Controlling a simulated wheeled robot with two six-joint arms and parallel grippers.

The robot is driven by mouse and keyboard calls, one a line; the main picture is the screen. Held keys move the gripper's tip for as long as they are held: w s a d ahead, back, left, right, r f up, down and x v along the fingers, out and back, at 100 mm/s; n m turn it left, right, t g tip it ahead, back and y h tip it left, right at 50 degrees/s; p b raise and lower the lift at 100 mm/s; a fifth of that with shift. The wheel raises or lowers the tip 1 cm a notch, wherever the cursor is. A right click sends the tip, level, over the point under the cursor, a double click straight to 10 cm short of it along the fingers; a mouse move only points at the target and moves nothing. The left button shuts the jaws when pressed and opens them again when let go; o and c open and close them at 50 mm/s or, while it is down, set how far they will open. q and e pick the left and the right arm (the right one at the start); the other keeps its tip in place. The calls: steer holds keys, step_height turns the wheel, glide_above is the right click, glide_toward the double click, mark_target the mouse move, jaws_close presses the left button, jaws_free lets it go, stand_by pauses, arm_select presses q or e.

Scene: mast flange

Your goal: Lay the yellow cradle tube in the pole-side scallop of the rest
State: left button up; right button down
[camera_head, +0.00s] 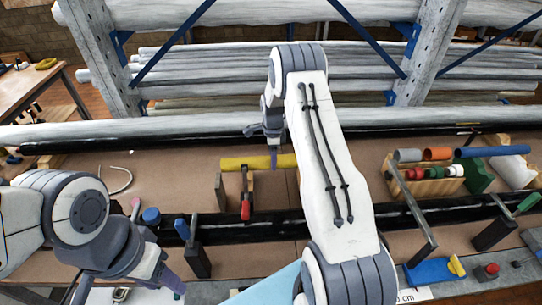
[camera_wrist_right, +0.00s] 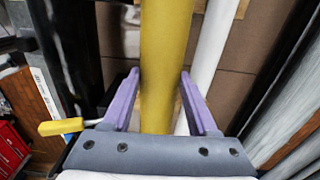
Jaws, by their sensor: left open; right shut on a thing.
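The yellow cradle tube (camera_head: 246,163) lies level, left to right, near the middle of the bench in the head view. It also runs up the middle of the right wrist view (camera_wrist_right: 165,60). My right gripper (camera_head: 271,155) is shut on the tube from above, one purple finger on each side. Below the tube is a wooden piece (camera_head: 248,184), perhaps the rest, with a red-handled clamp (camera_head: 245,208) in front. Its scallops are not discernible, and I cannot tell whether the tube touches it. My left gripper (camera_head: 126,287) is open and empty at the lower left.
A long black pole (camera_head: 275,228) crosses the front of the bench, with clamps and stands along it. A wooden holder (camera_head: 425,187) with coloured pieces stands at right. A thin upright plate (camera_head: 220,189) stands left of the clamp. Bare brown board (camera_head: 185,170) lies left of the tube.

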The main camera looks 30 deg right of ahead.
steer(key=shift+s+a+f, duration=0.1)
steer(key=shift+s+f, duration=0.1)
steer(key=shift+f, duration=0.05)
steer(key=shift+w+a+f, duration=0.1)
steer(key=shift+a+f, duration=0.05)
step_height(320, 180, down, 9)
steer(key=b, duration=0.7)
steer(key=shift+f+b, duration=0.15)
steer(key=shift+b, duration=0.15)
stand_by(0.4)
steer(key=shift+c, duration=0.5)
jaws_free()
